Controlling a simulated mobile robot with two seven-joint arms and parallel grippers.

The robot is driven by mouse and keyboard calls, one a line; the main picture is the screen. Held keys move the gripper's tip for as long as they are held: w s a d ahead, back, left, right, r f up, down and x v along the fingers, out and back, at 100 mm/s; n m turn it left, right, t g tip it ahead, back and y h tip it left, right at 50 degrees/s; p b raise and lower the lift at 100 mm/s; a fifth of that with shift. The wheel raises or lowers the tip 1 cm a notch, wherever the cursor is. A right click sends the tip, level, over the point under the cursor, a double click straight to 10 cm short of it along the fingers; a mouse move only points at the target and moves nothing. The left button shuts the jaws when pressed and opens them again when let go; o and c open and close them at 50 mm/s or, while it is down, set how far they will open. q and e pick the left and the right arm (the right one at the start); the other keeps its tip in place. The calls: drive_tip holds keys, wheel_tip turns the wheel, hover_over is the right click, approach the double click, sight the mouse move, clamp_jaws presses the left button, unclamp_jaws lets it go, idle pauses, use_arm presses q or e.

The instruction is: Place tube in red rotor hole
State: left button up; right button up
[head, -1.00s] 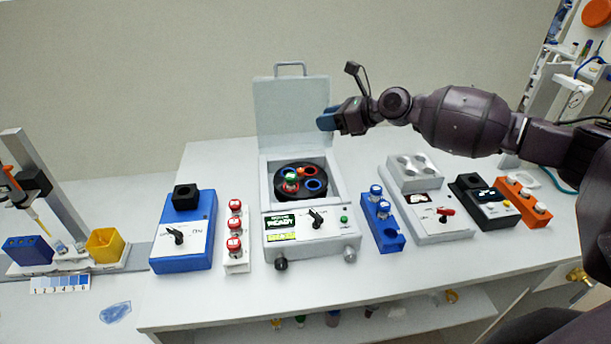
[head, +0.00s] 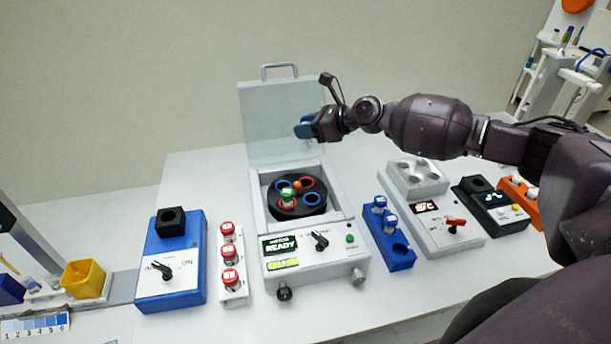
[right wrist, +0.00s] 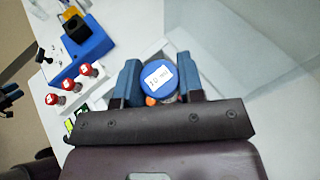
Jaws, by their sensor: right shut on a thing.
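My right gripper (head: 305,127) is above and behind the centrifuge, in front of its raised lid. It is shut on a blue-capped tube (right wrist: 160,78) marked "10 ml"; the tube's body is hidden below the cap. The black rotor (head: 298,207) sits in the open centrifuge bowl, below the gripper and apart from it. The red rotor hole (head: 308,184) is at the rotor's back right and looks empty. A green-capped tube (head: 287,193) stands in the rotor's front left. What seems to be my left gripper (right wrist: 10,95) shows small at the right wrist view's left edge.
The clear lid (head: 280,120) stands open behind the bowl. A white rack with red-capped tubes (head: 229,253) and a blue device (head: 172,275) are left. A blue rack (head: 398,255) with two blue-capped tubes is right, beside a grey device (head: 455,235).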

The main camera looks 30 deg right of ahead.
wheel_tip(320, 180, down, 15)
drive_tip(key=shift+r+b, duration=0.15)
drive_tip(key=shift+b, duration=0.9)
drive_tip(key=o, duration=0.5)
drive_tip(key=shift+f, duration=0.2)
drive_tip(key=shift+o, duration=0.6)
drive_tip(key=shift+r, duration=0.1)
drive_tip(key=shift+r, duration=0.15)
drive_tip(key=v, duration=1.2)
